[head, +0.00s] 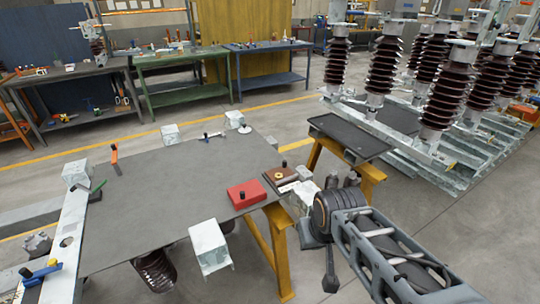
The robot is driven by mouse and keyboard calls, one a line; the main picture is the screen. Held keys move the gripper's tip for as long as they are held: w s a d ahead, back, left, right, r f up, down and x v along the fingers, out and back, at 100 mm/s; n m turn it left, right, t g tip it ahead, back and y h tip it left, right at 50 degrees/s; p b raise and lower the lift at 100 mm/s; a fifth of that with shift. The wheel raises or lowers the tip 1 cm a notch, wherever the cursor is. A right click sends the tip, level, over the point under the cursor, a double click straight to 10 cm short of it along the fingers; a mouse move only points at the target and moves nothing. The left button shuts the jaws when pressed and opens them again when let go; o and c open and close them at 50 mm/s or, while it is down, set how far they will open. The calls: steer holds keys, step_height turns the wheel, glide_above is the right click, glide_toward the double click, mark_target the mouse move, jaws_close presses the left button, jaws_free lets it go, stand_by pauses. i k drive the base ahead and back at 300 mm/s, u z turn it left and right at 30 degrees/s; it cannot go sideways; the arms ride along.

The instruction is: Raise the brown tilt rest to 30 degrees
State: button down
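The brown tilt rest (287,181) is a small brown plate near the right edge of the grey worktable (180,190). A small round tan piece with a dark centre sits on it. The plate looks low and close to flat; its exact angle is too small to read. My arm comes in from the lower right, and its dark end, where my gripper (329,278) seems to be, hangs beside the table, to the right of and nearer than the rest. It is clear of the rest. Its fingers are not clear enough to tell open from shut, and nothing held shows.
A red box (240,187) with a black knob lies just left of the rest. White blocks (209,243) stand around the table edge. A yellow trestle (281,250) supports the table. A dark tray (348,134) and tall brown insulators (441,95) stand behind right. The table's middle is clear.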

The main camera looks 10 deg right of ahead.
mark_target(289, 174)
steer(key=z, duration=0.15)
steer(key=i, duration=0.95)
steer(key=u, duration=0.45)
